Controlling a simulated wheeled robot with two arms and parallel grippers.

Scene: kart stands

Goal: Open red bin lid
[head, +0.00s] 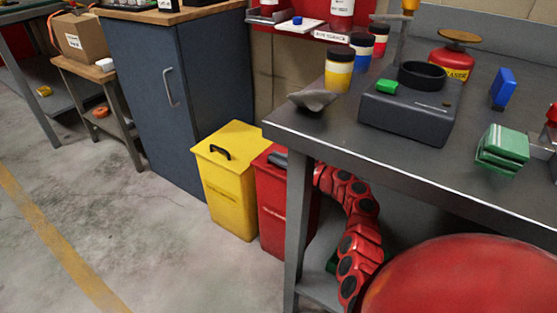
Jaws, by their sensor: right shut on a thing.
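The red bin (271,215) stands on the floor beside the yellow bin, partly hidden by the workbench's front leg. Its lid (262,160) looks down on the bin; its right part is hidden. My right arm, in red segments, curves up under the workbench to the bin's top. My right gripper (279,159) is a small dark shape at the lid, shut on the lid handle as far as I can tell. The handle itself is hidden. My left gripper is not in view.
The yellow bin (232,180), with a black handle, stands close on the left. A grey workbench (330,142) with jars, a scale and green blocks overhangs my right arm. A blue-grey cabinet (175,100) stands behind. The floor at the left is clear.

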